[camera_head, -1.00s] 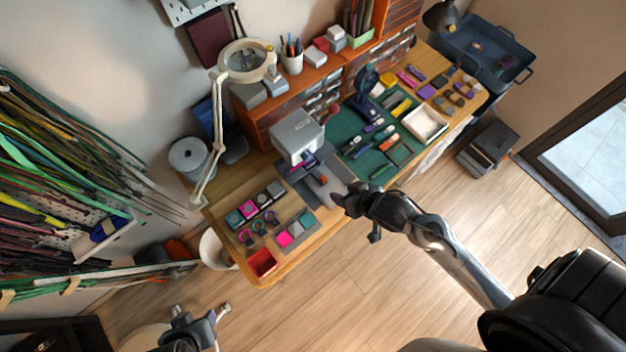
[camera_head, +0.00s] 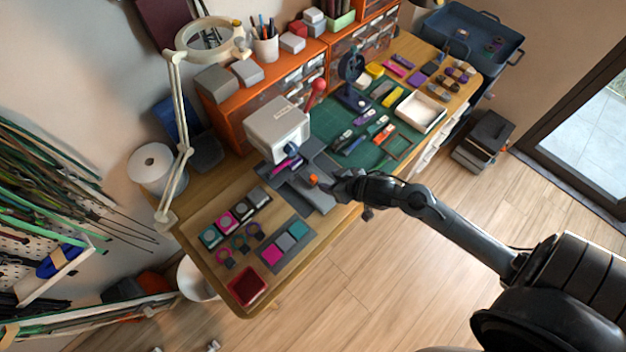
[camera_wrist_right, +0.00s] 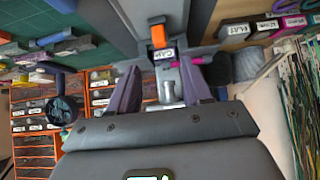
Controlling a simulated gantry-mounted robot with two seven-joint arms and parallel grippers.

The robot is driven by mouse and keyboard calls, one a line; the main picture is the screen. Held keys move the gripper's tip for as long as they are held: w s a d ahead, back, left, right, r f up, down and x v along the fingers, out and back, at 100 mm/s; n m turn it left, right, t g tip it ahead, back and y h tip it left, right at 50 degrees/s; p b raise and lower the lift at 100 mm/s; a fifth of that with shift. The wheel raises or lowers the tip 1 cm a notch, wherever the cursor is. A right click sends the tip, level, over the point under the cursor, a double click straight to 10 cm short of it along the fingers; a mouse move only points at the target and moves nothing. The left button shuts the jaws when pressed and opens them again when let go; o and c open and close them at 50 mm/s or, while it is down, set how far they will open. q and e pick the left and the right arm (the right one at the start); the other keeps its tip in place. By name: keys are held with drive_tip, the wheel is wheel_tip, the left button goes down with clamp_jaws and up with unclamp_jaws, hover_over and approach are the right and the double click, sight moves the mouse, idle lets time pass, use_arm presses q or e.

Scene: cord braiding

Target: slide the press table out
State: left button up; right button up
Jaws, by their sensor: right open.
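The press (camera_head: 278,128) is a pale grey box with a red-knobbed lever, standing on the bench. Its grey press table (camera_head: 318,197) lies in front of the head, with a small orange tab (camera_head: 313,180) on it. My right gripper (camera_head: 338,184) is at the table's right front edge. In the right wrist view the right gripper (camera_wrist_right: 160,92) is open, fingers spread. The orange tab (camera_wrist_right: 158,36) and a white label (camera_wrist_right: 164,54) show beyond the fingertips, with a silver part between them; contact cannot be told. Only bits of my left gripper (camera_head: 213,346) show at the bottom edge.
A green mat (camera_head: 372,118) with tools and a white tray (camera_head: 419,112) lie right of the press. Colored blocks and a red tray (camera_head: 247,287) are at the front left. A lamp arm (camera_head: 178,150) stands on the left.

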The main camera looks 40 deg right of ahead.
sight(314, 177)
drive_tip(key=b+x, duration=0.2)
drive_tip(key=x, duration=0.7)
drive_tip(key=shift+b, duration=0.3)
drive_tip(key=shift+w+f, duration=0.5)
clamp_jaws()
